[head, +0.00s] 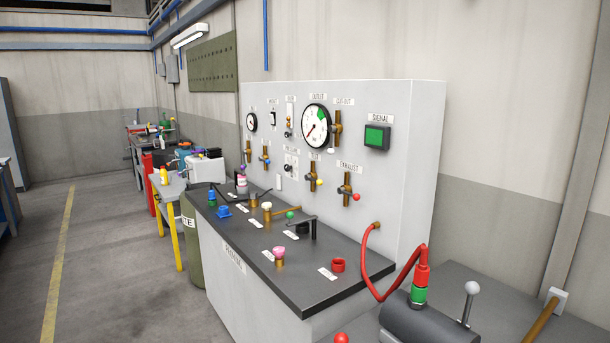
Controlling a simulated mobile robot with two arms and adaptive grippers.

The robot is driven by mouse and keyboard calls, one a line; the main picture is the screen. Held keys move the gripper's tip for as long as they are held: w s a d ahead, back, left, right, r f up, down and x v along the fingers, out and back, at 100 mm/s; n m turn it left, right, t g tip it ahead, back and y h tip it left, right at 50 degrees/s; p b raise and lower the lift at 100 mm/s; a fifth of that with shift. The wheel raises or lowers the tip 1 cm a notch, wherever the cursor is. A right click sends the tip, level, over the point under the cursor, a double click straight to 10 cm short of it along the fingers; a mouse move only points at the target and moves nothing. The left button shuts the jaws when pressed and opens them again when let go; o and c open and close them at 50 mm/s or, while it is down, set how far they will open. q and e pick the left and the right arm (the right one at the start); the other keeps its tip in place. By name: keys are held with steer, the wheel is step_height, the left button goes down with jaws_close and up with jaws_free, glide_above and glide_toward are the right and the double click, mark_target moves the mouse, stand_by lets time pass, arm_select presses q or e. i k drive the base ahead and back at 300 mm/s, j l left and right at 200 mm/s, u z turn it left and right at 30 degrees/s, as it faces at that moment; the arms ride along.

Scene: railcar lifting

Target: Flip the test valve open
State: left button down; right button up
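A grey test panel (415,130) stands on a dark-topped bench (335,285). Several brass valves with coloured knobs are on it. One with a red knob (347,188) sits under the EXHAUST label (349,166). A white-knobbed valve (336,130) is under the CUT-OUT label (343,101). Labels on some valves are too small to read, so I cannot tell which is the test valve. Neither gripper is in view.
A red hose (371,262) loops from the panel to a red and green coupling (420,280) on a dark cylinder (428,321) at front right. A green-lit SIGNAL box (376,136) and a large gauge (316,126) are on the panel. Open floor (120,255) lies left.

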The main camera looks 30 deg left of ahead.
mark_target(307, 177)
steer(key=i+j, duration=0.2)
steer(key=j, duration=0.25)
steer(key=i+j, duration=0.2)
steer(key=j, duration=0.3)
steer(key=i+j, duration=0.15)
steer(key=j, duration=0.3)
steer(key=i+j, duration=0.2)
steer(key=j, duration=0.3)
steer(key=i+j, duration=0.2)
steer(key=j, duration=0.25)
steer(key=i+j, duration=0.2)
steer(key=j, duration=0.25)
steer(key=i+j, duration=0.2)
steer(key=j, duration=0.3)
steer(key=i+j, duration=0.15)
steer(key=j, duration=0.3)
